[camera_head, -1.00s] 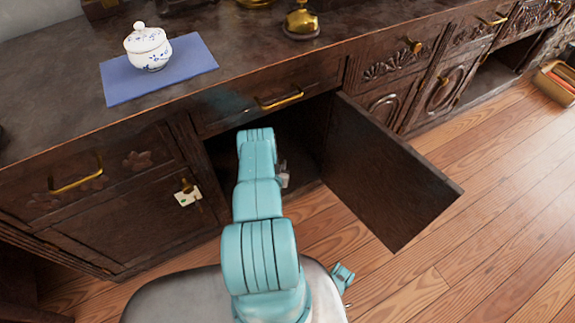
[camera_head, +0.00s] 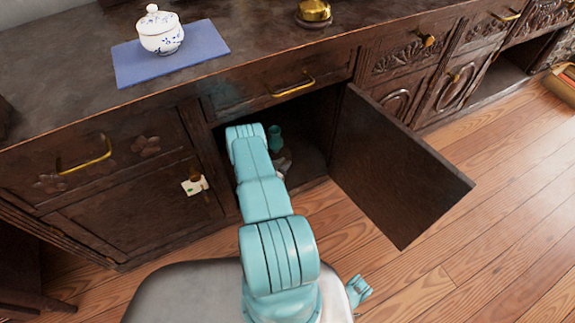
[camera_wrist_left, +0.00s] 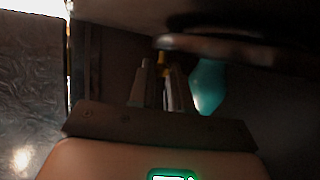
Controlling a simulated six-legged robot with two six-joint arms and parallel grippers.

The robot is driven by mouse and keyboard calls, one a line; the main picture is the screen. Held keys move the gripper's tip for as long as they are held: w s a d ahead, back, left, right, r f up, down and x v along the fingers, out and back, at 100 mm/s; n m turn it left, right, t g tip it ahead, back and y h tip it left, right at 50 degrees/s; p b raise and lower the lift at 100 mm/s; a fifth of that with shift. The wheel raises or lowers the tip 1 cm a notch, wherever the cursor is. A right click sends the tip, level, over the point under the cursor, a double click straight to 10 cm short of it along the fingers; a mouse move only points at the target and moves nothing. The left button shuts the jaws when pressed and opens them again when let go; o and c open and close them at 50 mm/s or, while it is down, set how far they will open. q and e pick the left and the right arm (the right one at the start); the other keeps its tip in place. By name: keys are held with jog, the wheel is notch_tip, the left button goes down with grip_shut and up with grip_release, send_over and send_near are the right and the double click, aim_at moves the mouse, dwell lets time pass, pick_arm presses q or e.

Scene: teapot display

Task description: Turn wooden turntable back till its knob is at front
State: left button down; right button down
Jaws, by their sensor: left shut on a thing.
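My left arm reaches into the open cabinet, and its gripper (camera_head: 283,164) is partly hidden by the arm there. In the left wrist view the left gripper (camera_wrist_left: 162,82) is shut on a small yellowish knob (camera_wrist_left: 163,60). A dark brown, rounded edge beside the knob looks like the wooden turntable (camera_wrist_left: 235,48); most of it is in shadow, and I cannot make it out in the head view. A teal vase (camera_head: 275,138) stands inside the cabinet, and it also shows close beside the gripper in the left wrist view (camera_wrist_left: 208,85).
The cabinet door (camera_head: 395,165) hangs open on the right. A drawer with a brass handle (camera_head: 294,87) is above the opening. On the counter, a white and blue lidded pot (camera_head: 160,34) stands on a blue mat (camera_head: 205,45), with a brass object (camera_head: 313,12) farther right.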

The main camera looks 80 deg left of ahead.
pick_arm(q)
jog(key=shift+s+d+h, duration=0.15)
jog(key=shift+d+h, duration=0.05)
jog(key=shift+h, duration=0.1)
dwell(0.4)
jog(key=c, duration=1.1)
grip_release()
jog(key=shift+o, duration=0.2)
